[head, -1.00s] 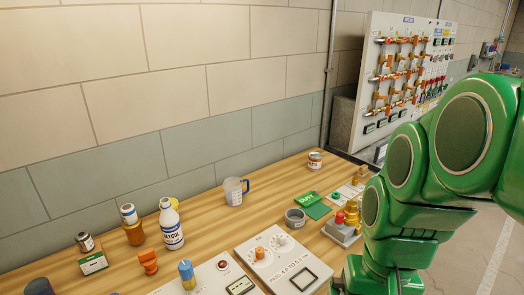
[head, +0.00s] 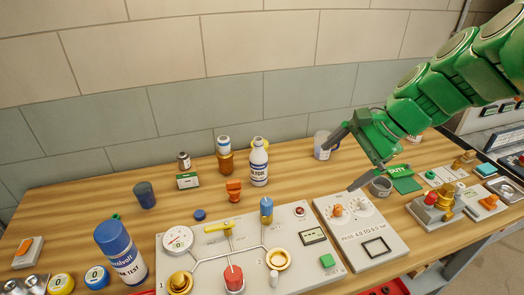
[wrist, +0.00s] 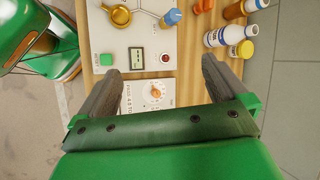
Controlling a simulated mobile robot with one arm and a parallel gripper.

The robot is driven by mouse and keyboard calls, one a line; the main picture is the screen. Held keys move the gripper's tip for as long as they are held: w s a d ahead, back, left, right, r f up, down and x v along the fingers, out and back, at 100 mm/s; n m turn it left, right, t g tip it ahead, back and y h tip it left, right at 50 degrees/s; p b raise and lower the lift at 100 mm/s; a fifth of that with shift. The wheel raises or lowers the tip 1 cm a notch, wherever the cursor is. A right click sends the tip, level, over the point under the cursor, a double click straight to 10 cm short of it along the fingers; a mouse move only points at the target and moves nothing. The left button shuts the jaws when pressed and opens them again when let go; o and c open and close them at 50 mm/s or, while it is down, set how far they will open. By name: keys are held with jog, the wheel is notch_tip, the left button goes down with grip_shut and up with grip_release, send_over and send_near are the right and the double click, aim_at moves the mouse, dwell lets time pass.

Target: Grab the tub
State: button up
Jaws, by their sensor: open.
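My gripper (head: 350,160) is open over the back right of the bench, its two dark fingers apart with nothing between them. In the wrist view the open gripper (wrist: 164,68) points down over a white panel. A small grey round open-topped tub (head: 381,186) stands on the wood just right of the lower finger, beside the green duty book. A small white-and-brown labelled tub (head: 413,138) stands farther back, mostly hidden by my arm. I cannot tell which is the tub meant. Neither shows in the wrist view.
A clear measuring jug (head: 322,145) is close to the upper finger. A white bottle (head: 258,163) and amber bottle (head: 225,160) stand left. The green book (head: 403,180) lies right. Bare wood lies left of the jug.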

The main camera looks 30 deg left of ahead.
jog(key=w+a+m+y, duration=0.4)
jog(key=w+a+m, duration=0.1)
jog(key=w+a, duration=0.9)
jog(key=m+t+y, duration=0.1)
jog(key=m+y, duration=0.2)
jog(key=m, duration=0.3)
send_over(267, 152)
jog(key=d, duration=0.4)
notch_tip(267, 152, down, 4)
notch_tip(267, 152, down, 20)
jog(key=shift+f, duration=0.2)
jog(key=shift+w+x, duration=0.2)
jog(key=shift+x, duration=1.75)
jog(key=shift+w+x, duration=0.2)
jog(key=shift+x, duration=1.7)
jog(key=shift+r, duration=0.1)
jog(key=c, duration=1)
jog(key=shift+c, duration=0.2)
